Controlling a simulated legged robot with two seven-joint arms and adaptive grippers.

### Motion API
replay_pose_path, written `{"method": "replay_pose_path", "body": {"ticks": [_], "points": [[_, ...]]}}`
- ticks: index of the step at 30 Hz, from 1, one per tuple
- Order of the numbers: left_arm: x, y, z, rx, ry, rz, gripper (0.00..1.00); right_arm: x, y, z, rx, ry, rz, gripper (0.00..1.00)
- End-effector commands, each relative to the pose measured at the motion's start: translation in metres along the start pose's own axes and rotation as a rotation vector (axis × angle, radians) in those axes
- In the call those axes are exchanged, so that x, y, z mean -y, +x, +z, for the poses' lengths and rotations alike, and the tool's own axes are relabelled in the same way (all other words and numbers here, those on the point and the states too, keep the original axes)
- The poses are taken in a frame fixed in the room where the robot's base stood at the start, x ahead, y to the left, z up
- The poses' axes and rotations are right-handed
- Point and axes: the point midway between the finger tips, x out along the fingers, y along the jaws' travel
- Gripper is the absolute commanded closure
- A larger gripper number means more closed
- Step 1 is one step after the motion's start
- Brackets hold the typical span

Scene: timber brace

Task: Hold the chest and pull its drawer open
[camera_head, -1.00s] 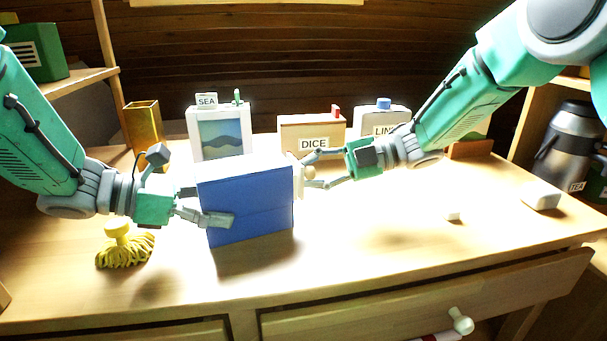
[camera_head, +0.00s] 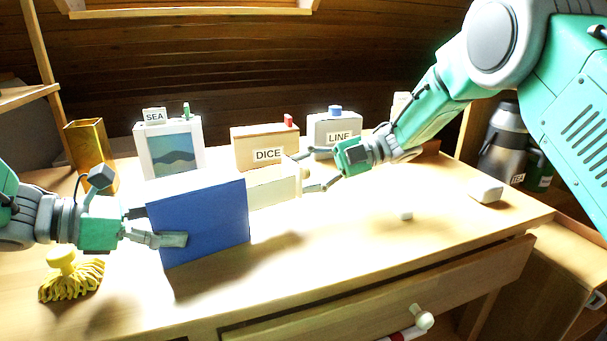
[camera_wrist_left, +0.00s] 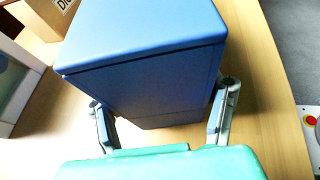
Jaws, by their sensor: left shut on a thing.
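The blue chest (camera_head: 203,224) stands on the table. Its pale drawer (camera_head: 272,188) sticks out of its right side. A small pale knob (camera_head: 306,174) is on the drawer's outer end. My left gripper (camera_head: 172,240) is shut on the chest from the left; in the left wrist view its two fingers (camera_wrist_left: 162,128) lie on either side of the blue chest (camera_wrist_left: 145,40). My right gripper (camera_head: 308,173) is at the knob, one finger above and one below it. Whether those fingers press on the knob is too small to tell.
Boxes marked SEA (camera_head: 172,153), DICE (camera_head: 262,146) and LINE (camera_head: 334,130) stand behind the chest. A yellow brush (camera_head: 70,276) lies near my left gripper. The table's front right is clear.

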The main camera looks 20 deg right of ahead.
Motion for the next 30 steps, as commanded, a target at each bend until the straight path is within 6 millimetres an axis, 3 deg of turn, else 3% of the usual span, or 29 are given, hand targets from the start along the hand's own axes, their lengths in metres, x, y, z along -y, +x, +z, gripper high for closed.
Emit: {"method": "replay_pose_path", "body": {"ticks": [8, 21, 30], "points": [[0.000, 0.000, 0.001, 0.001, 0.001, 0.000, 0.73, -0.001, -0.012, 0.001, 0.001, -0.001, 0.002, 0.56], [0.000, 0.000, 0.001, 0.001, 0.001, -0.001, 0.74, 0.001, -0.099, 0.002, 0.002, 0.000, 0.001, 0.56], [0.000, -0.001, 0.000, 0.002, 0.001, -0.001, 0.74, 0.001, -0.120, 0.002, 0.000, 0.002, -0.001, 0.56]]}}
